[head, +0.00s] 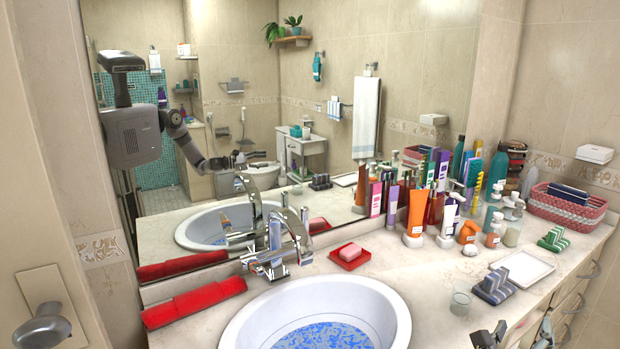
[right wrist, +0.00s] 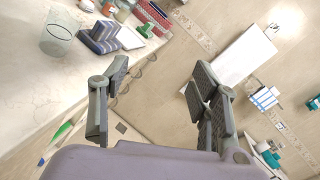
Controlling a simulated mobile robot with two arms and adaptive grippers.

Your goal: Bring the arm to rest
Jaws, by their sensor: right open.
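My right gripper (head: 515,336) shows at the bottom right edge of the head view, in front of the vanity counter. In the right wrist view its two fingers (right wrist: 160,84) are spread wide apart with nothing between them. The fingers point past the counter's edge towards the floor and wall. My left gripper does not show directly in either view. The mirror reflects my body with an arm (head: 190,148), but its gripper is too small to read.
The counter (head: 430,290) holds a sink (head: 318,322), a chrome faucet (head: 284,245), a soap dish (head: 350,262), a clear glass (head: 460,302), a striped cloth (head: 494,287), a white tray (head: 522,269) and several bottles. A door handle (head: 42,328) is at the lower left.

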